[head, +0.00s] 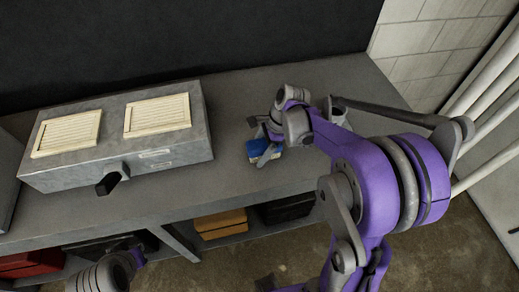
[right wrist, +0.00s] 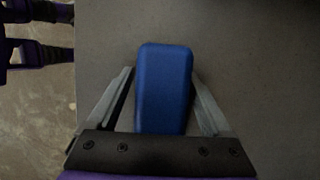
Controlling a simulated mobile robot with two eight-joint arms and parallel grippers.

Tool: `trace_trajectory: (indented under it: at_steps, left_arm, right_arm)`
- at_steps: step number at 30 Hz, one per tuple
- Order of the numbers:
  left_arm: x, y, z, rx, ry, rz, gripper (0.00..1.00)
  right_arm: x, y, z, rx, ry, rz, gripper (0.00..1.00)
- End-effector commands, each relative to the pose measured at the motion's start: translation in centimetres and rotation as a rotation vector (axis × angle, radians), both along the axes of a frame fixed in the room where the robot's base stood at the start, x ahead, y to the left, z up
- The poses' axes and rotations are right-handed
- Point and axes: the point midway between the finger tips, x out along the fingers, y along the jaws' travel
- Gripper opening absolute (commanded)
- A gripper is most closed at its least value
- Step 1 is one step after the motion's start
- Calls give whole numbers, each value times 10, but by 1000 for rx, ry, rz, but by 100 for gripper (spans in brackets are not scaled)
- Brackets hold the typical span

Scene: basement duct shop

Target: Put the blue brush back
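The blue brush (head: 259,148) is at my right gripper (head: 265,150), over the right part of the grey bench. In the right wrist view the brush (right wrist: 165,88) appears as a smooth blue rounded block between the two fingers of my right gripper (right wrist: 164,72). Both fingertips meet its sides, so the gripper looks shut on it. Its underside is hidden, and I cannot tell whether it touches the bench. Part of my left arm shows at the lower left of the head view; its fingertips are not visible.
A grey metal box (head: 190,135) with two cream louvred vents (head: 66,134) and a black open fitting (head: 112,181) on its front stands left on the bench (head: 225,98). The shelf below holds an orange box (head: 221,223) and a red box (head: 30,262). The bench between metal box and gripper is clear.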

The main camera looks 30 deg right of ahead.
Motion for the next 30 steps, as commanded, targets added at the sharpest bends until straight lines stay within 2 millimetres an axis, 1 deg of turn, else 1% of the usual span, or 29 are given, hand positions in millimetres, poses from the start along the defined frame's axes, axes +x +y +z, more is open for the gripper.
trace_trajectory:
  at_steps: [9,12,14,17,24,27,30]
  left_arm:
    - [1,0,1,0,-1,0,0]
    - [3,0,6,0,-5,0,0]
    - [2,0,6,0,-4,0,0]
    - [3,0,7,0,-6,0,0]
    - [5,0,11,0,-9,0,0]
    - [5,0,12,0,-10,0,0]
    - [6,0,13,0,-11,0,0]
  right_arm:
    - [0,0,1,0,0,0,92]
    - [1,-1,7,0,-2,-1,92]
    - [0,-4,13,0,-1,-2,92]
    - [-2,-10,30,-1,-2,-2,92]
    - [-7,-30,79,0,-1,-3,92]
    - [-9,-37,95,0,-1,-3,92]
    - [-9,-41,106,0,-1,-1,92]
